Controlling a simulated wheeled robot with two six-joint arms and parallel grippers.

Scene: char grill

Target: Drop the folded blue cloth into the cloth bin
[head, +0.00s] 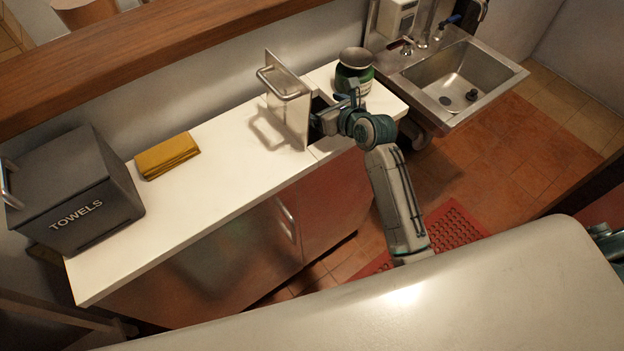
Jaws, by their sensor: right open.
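I see no blue cloth. The only folded cloth in sight is a mustard-yellow one (167,156), lying flat on the white counter. A dark grey bin (75,190) marked TOWELS stands at the counter's left end with its lid down. My right gripper (319,122) is open, at the right side of an upright metal panel with a handle (287,100), beside a dark opening in the counter. The panel partly hides the fingertips, and I cannot tell what is inside the opening. My left gripper is out of view.
A steel sink (462,78) is at the upper right. The white counter (225,165) is clear between the yellow cloth and the metal panel. A wooden ledge (150,40) runs along the back.

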